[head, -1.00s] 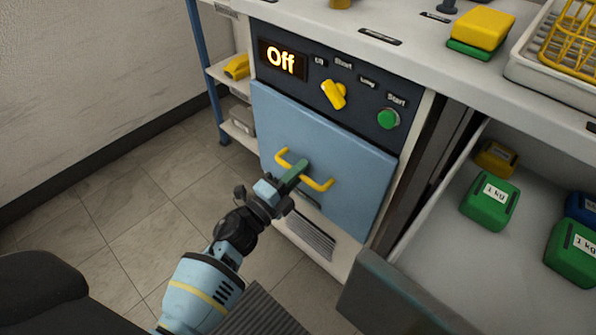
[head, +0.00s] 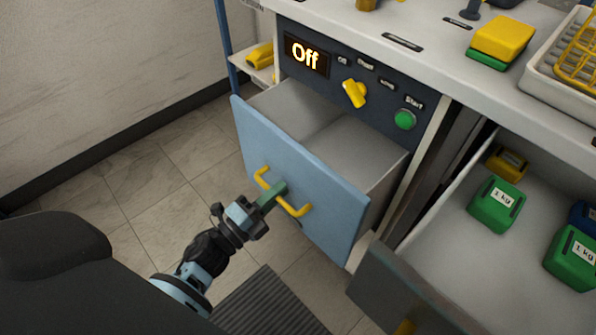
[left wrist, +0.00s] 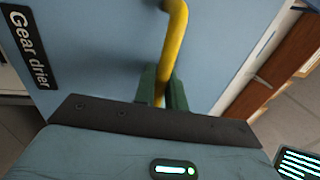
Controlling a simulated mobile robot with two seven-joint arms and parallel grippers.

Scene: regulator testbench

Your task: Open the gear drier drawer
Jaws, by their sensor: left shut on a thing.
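The gear drier drawer (head: 300,184) has a light blue front and stands pulled well out from the cabinet. Its grey inside shows, and it looks empty. My left gripper (head: 274,194) is shut on the yellow drawer handle (head: 262,178) near its middle. In the left wrist view the green fingers (left wrist: 162,90) close around the yellow handle (left wrist: 175,40), beside the "Gear drier" label (left wrist: 30,50). My right gripper is not in view.
The panel above shows an "Off" display (head: 306,56), a yellow knob (head: 354,93) and a green button (head: 404,119). At right, another open drawer (head: 440,225) holds green weights (head: 497,204). Bare floor (head: 130,180) lies to the left.

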